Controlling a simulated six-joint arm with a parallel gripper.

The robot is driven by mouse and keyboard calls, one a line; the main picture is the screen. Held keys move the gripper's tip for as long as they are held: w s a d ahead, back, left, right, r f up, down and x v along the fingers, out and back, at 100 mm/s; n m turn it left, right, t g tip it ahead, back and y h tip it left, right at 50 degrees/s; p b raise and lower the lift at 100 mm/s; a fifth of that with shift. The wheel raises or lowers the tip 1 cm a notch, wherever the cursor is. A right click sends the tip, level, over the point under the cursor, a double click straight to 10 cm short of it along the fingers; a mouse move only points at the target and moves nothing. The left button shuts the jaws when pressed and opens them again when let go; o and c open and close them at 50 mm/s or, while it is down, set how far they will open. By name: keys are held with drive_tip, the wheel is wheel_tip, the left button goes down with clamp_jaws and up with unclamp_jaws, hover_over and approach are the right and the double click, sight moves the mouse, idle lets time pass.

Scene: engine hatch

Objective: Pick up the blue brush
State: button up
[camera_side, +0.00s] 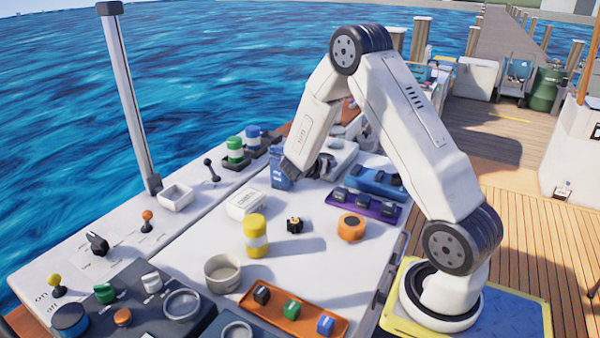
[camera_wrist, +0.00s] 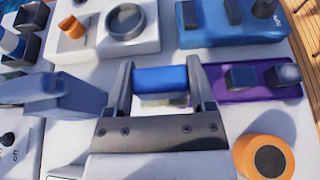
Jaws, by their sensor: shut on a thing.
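The blue brush (camera_wrist: 160,78) is between the two fingers of my gripper (camera_wrist: 160,88) in the wrist view. Its upper part is a blue block, and a paler strip shows below it. Both fingers touch its ends, so my gripper is shut on it. In the side view my gripper (camera_side: 320,167) is low over the far part of the white table. The brush is mostly hidden there behind the arm and fingers, and I cannot tell whether it touches the table.
A blue box (camera_side: 281,175) stands close left of my gripper. A blue tray (camera_side: 366,182) and a purple tray (camera_side: 363,206) lie to its right.

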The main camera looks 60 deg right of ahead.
drive_tip(key=s+a+r, duration=0.3)
drive_tip(key=s+a, duration=0.1)
drive_tip(key=s, duration=0.3)
drive_tip(key=shift+a+r, duration=0.3)
drive_tip(key=shift+a, duration=0.05)
idle(0.5)
